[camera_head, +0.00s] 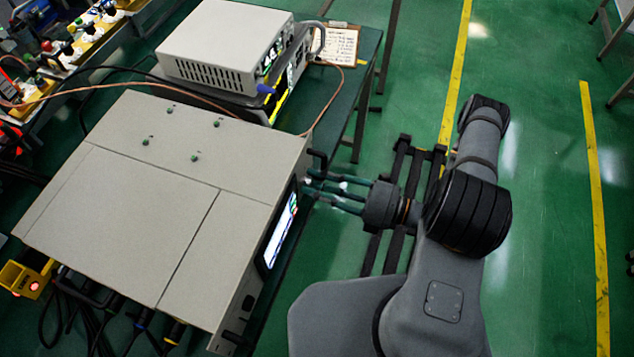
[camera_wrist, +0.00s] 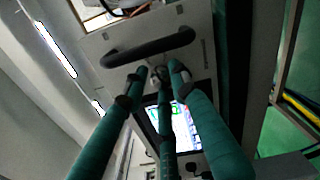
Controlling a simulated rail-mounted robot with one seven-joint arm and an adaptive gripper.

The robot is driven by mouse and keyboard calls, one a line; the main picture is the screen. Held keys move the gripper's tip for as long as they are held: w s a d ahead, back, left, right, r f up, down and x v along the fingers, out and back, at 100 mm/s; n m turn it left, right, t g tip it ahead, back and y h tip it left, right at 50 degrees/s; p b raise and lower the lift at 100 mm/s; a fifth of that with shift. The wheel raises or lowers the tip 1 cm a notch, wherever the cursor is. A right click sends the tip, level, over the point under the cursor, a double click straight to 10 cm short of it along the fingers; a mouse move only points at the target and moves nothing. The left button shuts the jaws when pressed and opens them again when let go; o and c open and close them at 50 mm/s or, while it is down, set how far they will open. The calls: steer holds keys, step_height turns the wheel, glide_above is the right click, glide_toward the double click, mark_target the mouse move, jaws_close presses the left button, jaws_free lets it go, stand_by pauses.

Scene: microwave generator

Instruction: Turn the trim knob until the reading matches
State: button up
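The generator is a large beige box (camera_head: 130,200) with a lit screen (camera_head: 281,229) on its front panel. The screen also shows in the wrist view (camera_wrist: 187,125), partly behind my fingers; its reading is too small to make out. My gripper (camera_head: 308,184) reaches the front panel from the right with its green fingers. In the wrist view my gripper (camera_wrist: 160,74) has its fingertips gathered around a small grey knob-like part, just below the black handle. That part is mostly hidden by the fingertips, and I cannot tell whether they touch it.
A black handle (camera_wrist: 148,46) crosses the panel close to the fingertips. A second beige instrument (camera_head: 222,45) stands behind the generator. A clipboard with a written sheet (camera_head: 338,45) lies beside it. Cables run across the bench. Open green floor (camera_head: 540,200) lies to the right.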

stand_by(0.3)
steer(key=v, duration=1.2)
steer(key=shift+s, duration=0.1)
steer(key=shift+a, duration=0.15)
steer(key=x, duration=1.2)
steer(key=shift+n, duration=1.5)
